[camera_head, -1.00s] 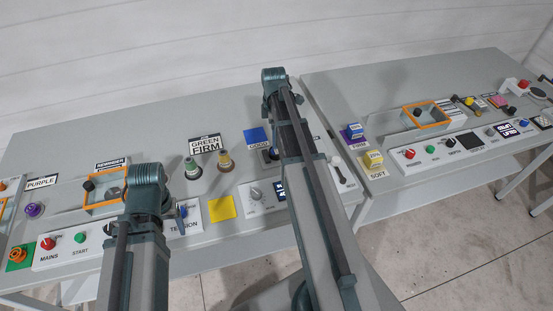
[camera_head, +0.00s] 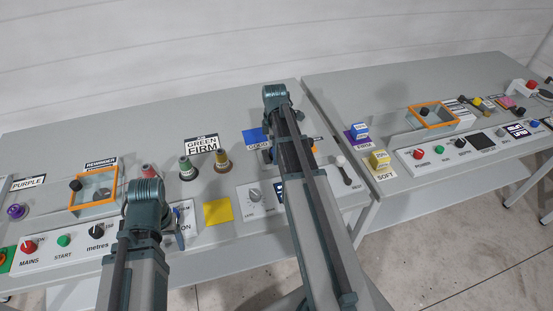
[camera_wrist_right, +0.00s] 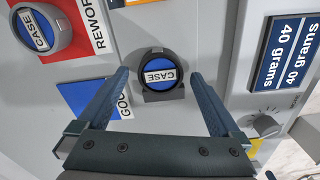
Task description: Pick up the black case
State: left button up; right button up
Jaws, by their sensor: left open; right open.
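In the right wrist view a round black case (camera_wrist_right: 158,68) with a blue face marked CASE lies in a dark holder on the grey table. My right gripper (camera_wrist_right: 160,76) is open. Its fingers lie on either side of the case in the picture, and I cannot tell whether they touch it. A second round case (camera_wrist_right: 38,30), also marked CASE, sits by the red REWORK label. In the head view my right forearm covers most of the area around the case. My left gripper (camera_head: 179,240) is open, mostly hidden behind its wrist, over the left control panel.
A blue pad (camera_head: 255,138) marked GOOD lies beside the case. Green (camera_head: 187,168) and brown (camera_head: 222,162) spools stand left of it. A yellow pad (camera_head: 218,211), an orange-rimmed bin (camera_head: 93,205) and a knob panel are near. A second table stands right.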

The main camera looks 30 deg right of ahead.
jog(key=shift+f, duration=0.1)
jog(key=shift+c, duration=0.2)
pick_arm(q)
jog(key=shift+f, duration=0.1)
pick_arm(e)
jog(key=c, duration=1.4)
